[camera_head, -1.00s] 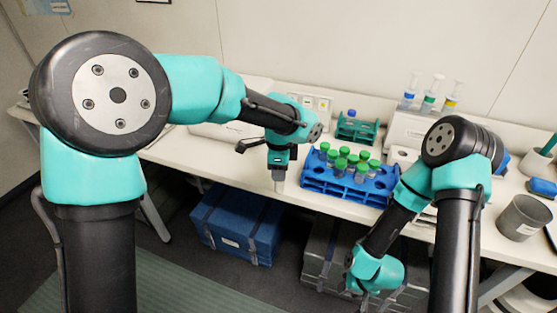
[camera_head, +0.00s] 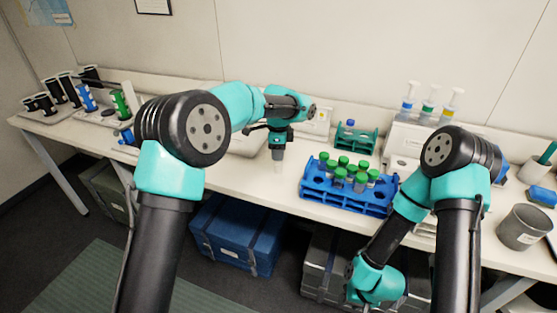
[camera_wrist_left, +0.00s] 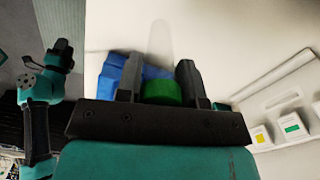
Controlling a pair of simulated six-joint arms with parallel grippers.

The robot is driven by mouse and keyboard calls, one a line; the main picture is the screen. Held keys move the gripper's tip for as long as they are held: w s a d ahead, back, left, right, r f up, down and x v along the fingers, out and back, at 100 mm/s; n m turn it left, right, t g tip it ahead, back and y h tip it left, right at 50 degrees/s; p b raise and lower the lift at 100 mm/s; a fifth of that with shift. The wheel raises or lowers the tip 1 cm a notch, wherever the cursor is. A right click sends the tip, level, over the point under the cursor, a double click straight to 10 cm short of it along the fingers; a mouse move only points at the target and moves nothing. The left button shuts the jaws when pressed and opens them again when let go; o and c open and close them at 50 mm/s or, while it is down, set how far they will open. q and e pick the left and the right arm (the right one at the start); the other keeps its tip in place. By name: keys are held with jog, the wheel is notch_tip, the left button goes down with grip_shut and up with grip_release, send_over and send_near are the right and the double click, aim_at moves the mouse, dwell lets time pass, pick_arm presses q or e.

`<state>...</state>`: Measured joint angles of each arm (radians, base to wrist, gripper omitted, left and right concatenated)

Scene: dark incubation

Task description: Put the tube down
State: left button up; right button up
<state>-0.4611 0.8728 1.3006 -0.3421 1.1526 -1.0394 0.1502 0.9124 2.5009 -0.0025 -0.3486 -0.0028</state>
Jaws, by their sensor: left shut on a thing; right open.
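My left gripper (camera_head: 278,150) is shut on a clear tube with a green cap (camera_wrist_left: 162,92). The tube (camera_head: 277,167) hangs roughly upright below the gripper, over the white bench, left of the blue rack; I cannot tell whether it touches the bench. In the left wrist view the clear tube body (camera_wrist_left: 160,42) extends away beyond the fingers. The blue rack (camera_head: 330,196) holds several green-capped tubes and also shows in the left wrist view (camera_wrist_left: 112,72). My right gripper (camera_head: 361,300) hangs low in front of the bench, open, its fingers barely visible.
A green rack (camera_head: 368,138) with a blue-capped tube stands behind the blue rack. A grey cup (camera_head: 524,226) is at the right. Several dark containers (camera_head: 70,88) stand at the far left. The bench (camera_head: 240,180) is clear left of the blue rack.

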pick_arm(q)
jog(key=shift+f, duration=1.75)
jog(key=shift+f, duration=0.1)
jog(key=o, duration=0.9)
notch_tip(320, 180, up, 12)
jog(key=shift+r, duration=0.1)
